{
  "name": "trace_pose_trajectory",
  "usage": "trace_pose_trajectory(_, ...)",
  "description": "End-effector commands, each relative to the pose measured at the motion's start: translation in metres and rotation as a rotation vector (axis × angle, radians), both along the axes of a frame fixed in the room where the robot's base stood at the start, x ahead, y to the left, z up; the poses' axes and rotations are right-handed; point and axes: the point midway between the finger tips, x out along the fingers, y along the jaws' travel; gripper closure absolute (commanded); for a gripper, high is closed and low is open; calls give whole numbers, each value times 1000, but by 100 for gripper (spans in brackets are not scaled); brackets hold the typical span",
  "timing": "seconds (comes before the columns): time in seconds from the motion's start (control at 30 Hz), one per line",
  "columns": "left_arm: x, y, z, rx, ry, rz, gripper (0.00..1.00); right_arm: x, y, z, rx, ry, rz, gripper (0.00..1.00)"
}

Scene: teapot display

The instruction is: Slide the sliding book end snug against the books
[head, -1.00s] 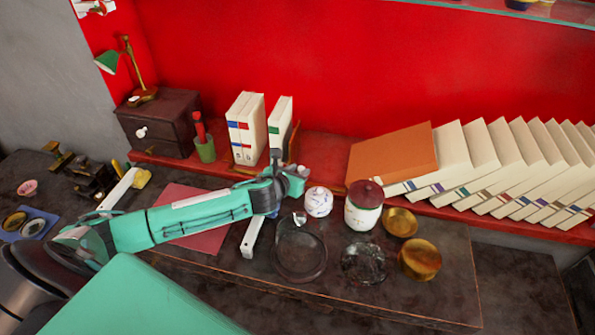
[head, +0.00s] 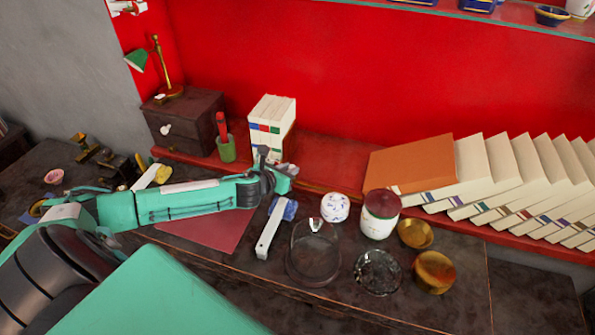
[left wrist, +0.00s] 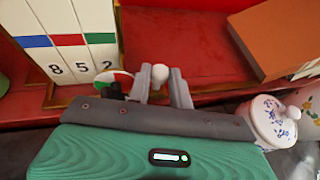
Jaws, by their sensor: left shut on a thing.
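Three cream books (head: 271,116) stand upright, side by side, on the red ledge at the back left. In the left wrist view their spines (left wrist: 68,45) show blue, red and green bands and the digits 8, 5 and 2. My left gripper (head: 284,170) is just right of the books, low at their front. In the left wrist view my left gripper (left wrist: 163,88) has its fingers on either side of the white knob (left wrist: 160,73) of the sliding book end. The rest of the book end is mostly hidden, so its contact with the books is unclear. My right gripper is not in view.
A green cup (head: 227,149) and a dark drawer box (head: 184,122) stand left of the books. The ledge (head: 325,165) between is clear.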

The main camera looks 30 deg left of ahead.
Motion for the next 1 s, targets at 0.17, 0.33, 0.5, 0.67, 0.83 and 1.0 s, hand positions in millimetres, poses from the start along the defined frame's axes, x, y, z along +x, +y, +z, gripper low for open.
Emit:
trace_pose_trajectory(0.17,1,3,1,4,-1,5,100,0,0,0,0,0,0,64)
trace_pose_trajectory(0.33,1,3,1,4,-1,6,70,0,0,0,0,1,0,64)
trace_pose_trajectory(0.5,1,2,0,3,0,4,70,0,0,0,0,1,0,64)
trace_pose_trajectory(0.67,-5,2,2,2,0,3,70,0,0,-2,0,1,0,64)
trace_pose_trajectory(0.83,-27,2,8,6,2,1,70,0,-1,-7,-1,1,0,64)
trace_pose_trajectory(1.0,-56,2,20,5,2,0,70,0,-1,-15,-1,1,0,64)
